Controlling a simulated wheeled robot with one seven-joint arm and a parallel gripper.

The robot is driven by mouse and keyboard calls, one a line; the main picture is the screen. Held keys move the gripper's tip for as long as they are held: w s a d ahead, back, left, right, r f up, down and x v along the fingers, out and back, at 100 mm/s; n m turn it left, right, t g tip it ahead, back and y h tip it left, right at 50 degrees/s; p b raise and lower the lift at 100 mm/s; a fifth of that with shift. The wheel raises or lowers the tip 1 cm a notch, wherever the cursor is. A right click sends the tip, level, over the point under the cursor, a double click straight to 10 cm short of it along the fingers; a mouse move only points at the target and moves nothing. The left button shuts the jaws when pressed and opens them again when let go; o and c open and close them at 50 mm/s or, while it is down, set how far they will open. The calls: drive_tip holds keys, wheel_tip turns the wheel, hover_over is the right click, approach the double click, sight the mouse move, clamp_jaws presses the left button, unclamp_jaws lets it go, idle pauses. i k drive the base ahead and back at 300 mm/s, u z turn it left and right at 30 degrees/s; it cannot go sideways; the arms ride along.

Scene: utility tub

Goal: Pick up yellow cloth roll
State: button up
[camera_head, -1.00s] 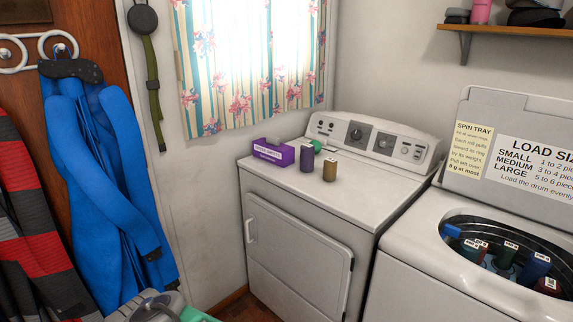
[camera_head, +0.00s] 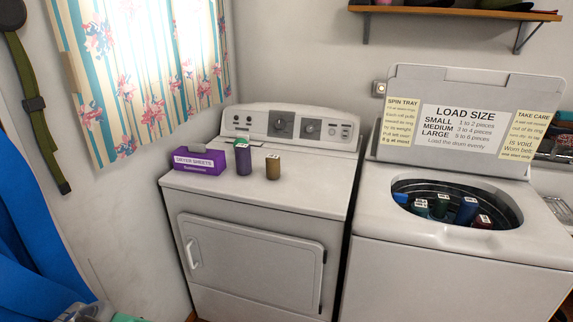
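The yellow cloth roll (camera_head: 273,168) is a mustard-gold cylinder standing upright on the right-middle of the dryer top (camera_head: 310,190). A purple cloth roll (camera_head: 244,161) stands upright to its left, with a gap between them. A green roll (camera_head: 242,142) shows just behind the purple one, partly hidden by it. My gripper is not in view.
A purple dryer-sheets box (camera_head: 198,160) sits at the dryer's left. Right of the dryer stands an open washer (camera_head: 450,250), its lid (camera_head: 400,150) raised and several coloured rolls in its drum. A wall shelf (camera_head: 460,13) is above. The dryer's front top is clear.

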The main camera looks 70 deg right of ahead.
sight(273, 167)
drive_tip(key=z, duration=0.8)
drive_tip(key=i, duration=0.75)
drive_tip(key=z, duration=0.85)
